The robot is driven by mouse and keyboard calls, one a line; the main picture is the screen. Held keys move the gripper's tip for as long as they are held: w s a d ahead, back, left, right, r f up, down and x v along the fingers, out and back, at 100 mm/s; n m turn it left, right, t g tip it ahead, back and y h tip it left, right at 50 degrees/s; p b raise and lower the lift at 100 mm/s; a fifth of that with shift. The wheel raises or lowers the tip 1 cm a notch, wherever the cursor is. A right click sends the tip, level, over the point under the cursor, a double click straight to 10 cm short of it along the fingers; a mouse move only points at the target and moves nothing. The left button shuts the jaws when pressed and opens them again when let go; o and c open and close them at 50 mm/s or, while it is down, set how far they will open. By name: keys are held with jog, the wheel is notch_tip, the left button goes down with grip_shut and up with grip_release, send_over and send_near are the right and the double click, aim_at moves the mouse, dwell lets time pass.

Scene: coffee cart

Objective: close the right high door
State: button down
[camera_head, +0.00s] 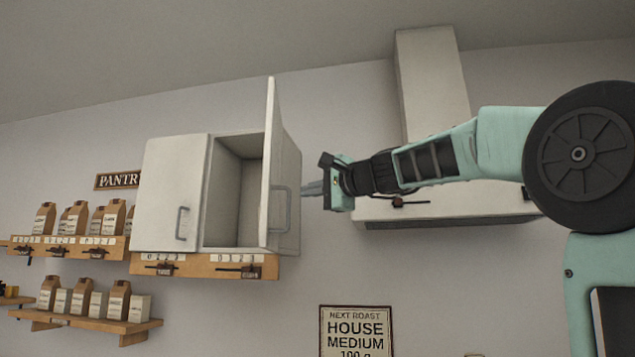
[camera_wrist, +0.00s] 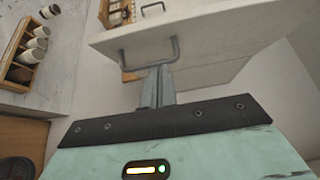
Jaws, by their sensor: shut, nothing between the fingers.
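The white wall cabinet has its right high door (camera_head: 271,170) standing wide open, swung out toward the camera. Its grey bar handle (camera_head: 289,210) is on the outer, right-facing side. My gripper (camera_head: 308,188) is to the right of this door, fingers pointing left at its outer face near the handle. In the wrist view my shut, empty fingers (camera_wrist: 158,85) reach toward the door (camera_wrist: 220,30) by the handle (camera_wrist: 150,52). The fingertips overlap the handle's lower edge in the picture; whether they touch it or the door I cannot tell.
The left door (camera_head: 168,195) is closed, and the right compartment (camera_head: 236,190) looks empty. A wooden hook rail (camera_head: 205,266) runs under the cabinet. A range hood (camera_head: 440,208) is behind my arm to the right. Shelves with coffee bags (camera_head: 75,248) are at left.

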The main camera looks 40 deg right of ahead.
aim_at(269, 197)
jog(key=shift+w+a+p, duration=0.5)
jog(key=shift+w+a, duration=0.1)
jog(key=shift+w, duration=0.55)
jog(key=shift+w+a+p, duration=0.45)
jog(key=shift+w+a, duration=0.2)
jog(key=shift+w, duration=0.55)
jog(key=shift+w+a+p, duration=0.5)
jog(key=shift+w+a, duration=0.1)
jog(key=shift+w, duration=0.55)
jog(key=shift+w+a, duration=0.1)
